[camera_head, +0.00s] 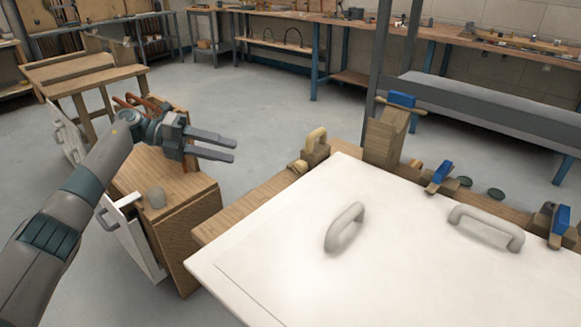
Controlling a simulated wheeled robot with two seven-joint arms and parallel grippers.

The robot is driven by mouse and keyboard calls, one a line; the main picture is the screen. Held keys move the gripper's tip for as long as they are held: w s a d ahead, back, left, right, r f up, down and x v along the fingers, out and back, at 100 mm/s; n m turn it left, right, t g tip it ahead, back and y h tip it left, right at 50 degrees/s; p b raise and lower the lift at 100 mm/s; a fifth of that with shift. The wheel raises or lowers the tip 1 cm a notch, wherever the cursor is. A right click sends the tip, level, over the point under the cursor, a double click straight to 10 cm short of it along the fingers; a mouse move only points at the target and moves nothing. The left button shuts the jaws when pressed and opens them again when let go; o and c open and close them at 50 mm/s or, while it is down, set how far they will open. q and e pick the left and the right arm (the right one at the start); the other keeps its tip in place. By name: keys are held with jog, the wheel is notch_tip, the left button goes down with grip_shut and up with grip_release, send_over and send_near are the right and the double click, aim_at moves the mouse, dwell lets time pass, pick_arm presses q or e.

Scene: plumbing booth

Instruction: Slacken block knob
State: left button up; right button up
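A small wooden block (315,158) with a tan curved handle (316,138) stands at the far left part of the bench edge, beside the white panel. A small round tan knob (300,166) shows at the block's lower left. I cannot tell for certain which part is the task's knob. My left gripper (235,150) reaches in from the left and hangs left of this block, clearly apart from it. Its two grey fingers point right with a narrow gap between them, and nothing shows in the gap. My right gripper is not in view.
A white panel (285,265) with two grey handles fills the lower right. A taller wooden block (386,138), blue-handled pieces (440,175) and dark green discs (495,194) line its far edge. A wooden cabinet (185,205) stands below my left gripper. Open floor lies beyond.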

pick_arm(q)
jog(key=shift+d, duration=0.1)
send_near(290, 181)
jog(key=d, duration=0.3)
jog(key=d+r, duration=0.1)
jog(key=d, duration=0.2)
jog(key=d+r, duration=0.1)
jog(key=d, duration=0.2)
jog(key=shift+w+d+r, duration=0.1)
jog(key=shift+w+d, duration=0.05)
jog(key=shift+d, duration=0.15)
jog(key=c, duration=0.8)
